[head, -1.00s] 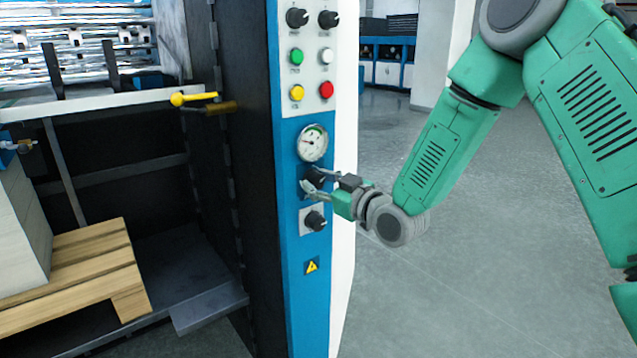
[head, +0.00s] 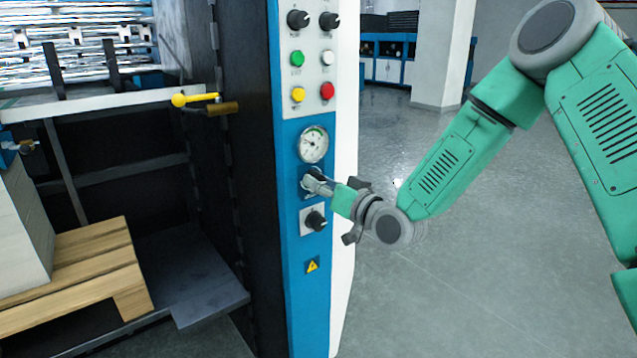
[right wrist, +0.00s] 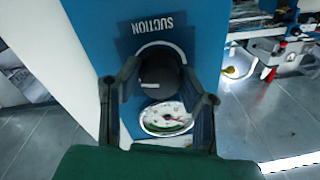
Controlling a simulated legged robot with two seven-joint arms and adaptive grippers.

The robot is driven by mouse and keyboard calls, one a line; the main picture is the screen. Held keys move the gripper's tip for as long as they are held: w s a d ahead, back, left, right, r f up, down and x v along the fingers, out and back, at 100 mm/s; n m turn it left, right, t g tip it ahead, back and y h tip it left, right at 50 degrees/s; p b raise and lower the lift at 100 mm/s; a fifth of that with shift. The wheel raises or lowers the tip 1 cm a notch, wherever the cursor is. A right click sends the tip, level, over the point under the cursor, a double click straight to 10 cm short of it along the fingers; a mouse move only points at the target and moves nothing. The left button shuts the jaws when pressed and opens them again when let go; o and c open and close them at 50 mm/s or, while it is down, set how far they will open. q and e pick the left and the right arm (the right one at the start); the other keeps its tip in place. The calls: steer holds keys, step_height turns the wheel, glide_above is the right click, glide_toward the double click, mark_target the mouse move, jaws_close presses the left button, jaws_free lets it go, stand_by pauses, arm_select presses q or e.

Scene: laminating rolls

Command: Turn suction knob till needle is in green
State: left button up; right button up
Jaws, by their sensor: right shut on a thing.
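The black suction knob (right wrist: 160,72) sits on the blue machine panel under the upside-down "SUCTION" label in the right wrist view. My right gripper (right wrist: 160,80) is shut on it, one finger on each side. In the head view, my right gripper (head: 316,184) reaches in from the right and mostly hides the knob. The round white gauge (head: 313,145) is just above the knob, with a green arc near its top. It also shows in the right wrist view (right wrist: 166,119). The needle is too small to read surely against the green. My left gripper is not in view.
Another black knob (head: 315,220) lies just below my right gripper. Coloured buttons, including a red one (head: 327,91), are above the gauge. A wooden pallet (head: 80,265) stands at left. The floor right of the panel is clear.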

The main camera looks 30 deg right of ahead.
steer(key=m, duration=0.5)
steer(key=shift+d, duration=0.15)
steer(key=shift+f+m+h+b, duration=0.1)
steer(key=shift+m+h+b, duration=0.4)
steer(key=shift+m, duration=1.9)
steer(key=o, duration=1.1)
steer(key=shift+d, duration=0.15)
steer(key=shift+s, duration=0.15)
steer(key=s+d+f, duration=0.1)
steer(key=s, duration=1)
steer(key=shift+s, duration=0.3)
